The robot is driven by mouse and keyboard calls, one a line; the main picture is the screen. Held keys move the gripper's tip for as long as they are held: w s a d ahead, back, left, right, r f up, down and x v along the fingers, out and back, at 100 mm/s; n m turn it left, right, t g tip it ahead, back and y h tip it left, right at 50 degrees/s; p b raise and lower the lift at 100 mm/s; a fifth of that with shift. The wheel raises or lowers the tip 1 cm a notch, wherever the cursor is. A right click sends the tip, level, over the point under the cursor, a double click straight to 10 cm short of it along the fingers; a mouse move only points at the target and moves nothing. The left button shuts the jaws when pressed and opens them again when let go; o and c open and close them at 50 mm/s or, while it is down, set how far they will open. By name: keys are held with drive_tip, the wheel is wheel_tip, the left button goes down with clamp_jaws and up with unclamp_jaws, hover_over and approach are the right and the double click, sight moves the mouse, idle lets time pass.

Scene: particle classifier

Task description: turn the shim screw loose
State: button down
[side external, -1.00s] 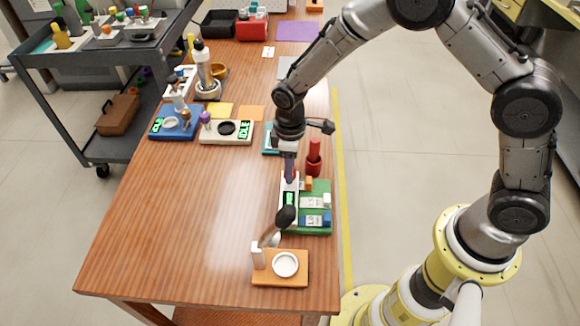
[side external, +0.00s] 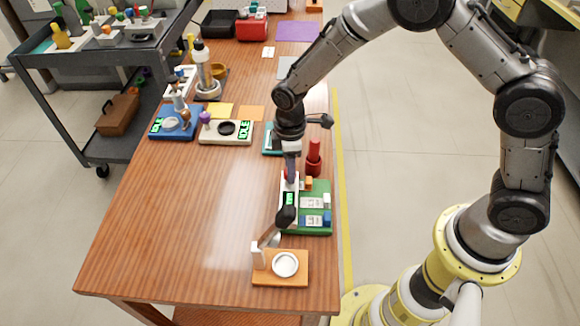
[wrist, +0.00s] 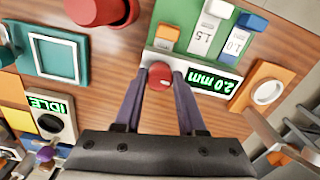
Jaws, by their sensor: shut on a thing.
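The shim screw, a round red knob (wrist: 159,76), shows between my fingertips in the wrist view. It sits at the edge of a white panel with a green display reading 2.0 mm (wrist: 211,82). My gripper (wrist: 160,84) is shut on the knob, one finger on each side. In the side view my gripper (side external: 291,178) points down at the far end of the white panel on the green board (side external: 318,188); the knob is mostly hidden there. The screw's shaft is hidden below its head.
Orange, white and blue blocks sit on the green board beside the panel. A red post (side external: 313,160) stands just behind it. The table left of these is clear.

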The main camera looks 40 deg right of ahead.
drive_tip(key=c, duration=0.5)
unclamp_jaws()
drive_tip(key=shift+r, duration=0.1)
wheel_tip(320, 180, up, 14)
